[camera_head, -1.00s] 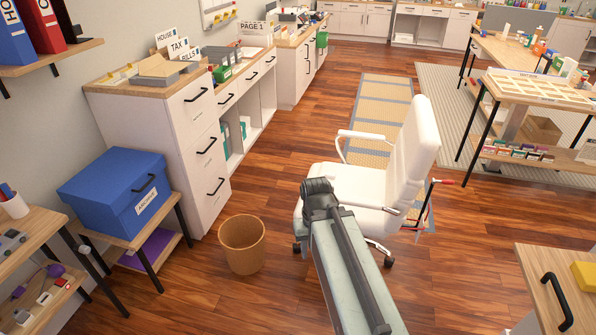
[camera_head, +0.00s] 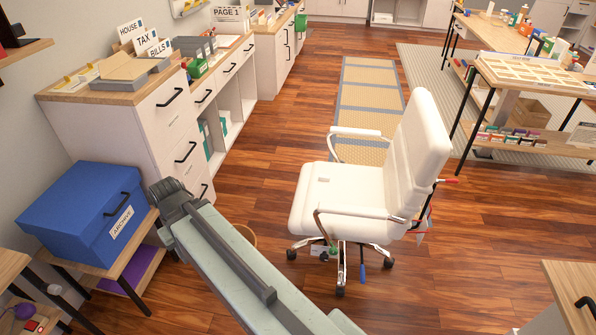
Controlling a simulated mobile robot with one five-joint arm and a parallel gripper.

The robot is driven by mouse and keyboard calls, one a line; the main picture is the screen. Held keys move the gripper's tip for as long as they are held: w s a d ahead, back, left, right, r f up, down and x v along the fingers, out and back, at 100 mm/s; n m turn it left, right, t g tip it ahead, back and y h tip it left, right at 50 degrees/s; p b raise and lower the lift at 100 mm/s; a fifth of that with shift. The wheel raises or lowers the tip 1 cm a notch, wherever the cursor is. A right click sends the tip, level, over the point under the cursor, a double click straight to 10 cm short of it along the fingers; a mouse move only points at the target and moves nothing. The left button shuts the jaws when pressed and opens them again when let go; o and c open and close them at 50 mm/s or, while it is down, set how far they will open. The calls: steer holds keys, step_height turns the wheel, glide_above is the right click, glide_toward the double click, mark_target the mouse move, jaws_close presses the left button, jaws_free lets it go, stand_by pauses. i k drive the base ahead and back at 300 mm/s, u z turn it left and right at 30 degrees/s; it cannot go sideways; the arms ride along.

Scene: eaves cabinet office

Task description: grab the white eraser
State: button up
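A small pale block (camera_head: 323,180), which may be the white eraser, lies on the seat of the white office chair (camera_head: 415,150). It is too small in the head view for me to be sure what it is. My arm (camera_head: 225,250) reaches from the bottom of the picture toward the left, and its dark far end is near the blue box, well to the left of the chair. I cannot make out gripper fingers anywhere.
A blue archive box (camera_head: 90,215) sits on a low stand at left. White cabinets (camera_head: 115,140) line the left wall. A desk corner (camera_head: 575,285) is at lower right.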

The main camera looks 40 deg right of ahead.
mark_target(327, 178)
steer(key=z, duration=0.1)
steer(key=i, duration=1.3)
steer(key=z, duration=0.7)
steer(key=k, duration=0.85)
steer(key=z, duration=0.15)
steer(key=i, duration=0.9)
steer(key=u, duration=0.1)
